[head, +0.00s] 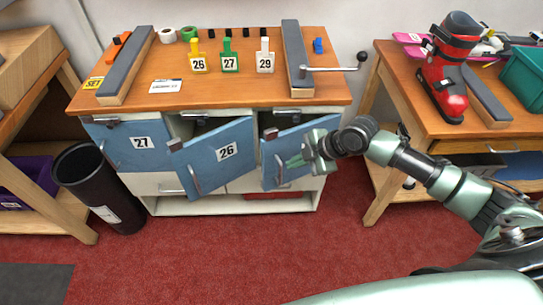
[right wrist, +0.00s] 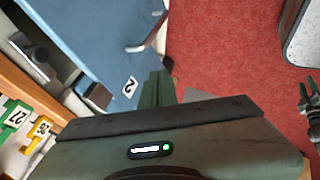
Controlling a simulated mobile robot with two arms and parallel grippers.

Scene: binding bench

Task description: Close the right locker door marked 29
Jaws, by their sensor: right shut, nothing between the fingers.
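The right locker door (head: 271,155) stands ajar, its left, handle side swung out towards me. Its number label is hidden behind my right gripper (head: 291,162). The gripper comes in from the right and lies in front of the door's outer face, its fingertips right of the handle (head: 278,172). The fingers are shut and empty; I cannot tell whether they touch the door. In the right wrist view the closed fingers (right wrist: 158,88) lie beside a blue door face (right wrist: 100,35) with a partly visible label starting with 2.
Door 26 (head: 207,165) also stands ajar, left of the right door. Door 27 (head: 128,146) is at the left. A black bin (head: 95,185) stands left of the bench (head: 200,95). A side table (head: 440,105) stands at the right. Red floor in front is clear.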

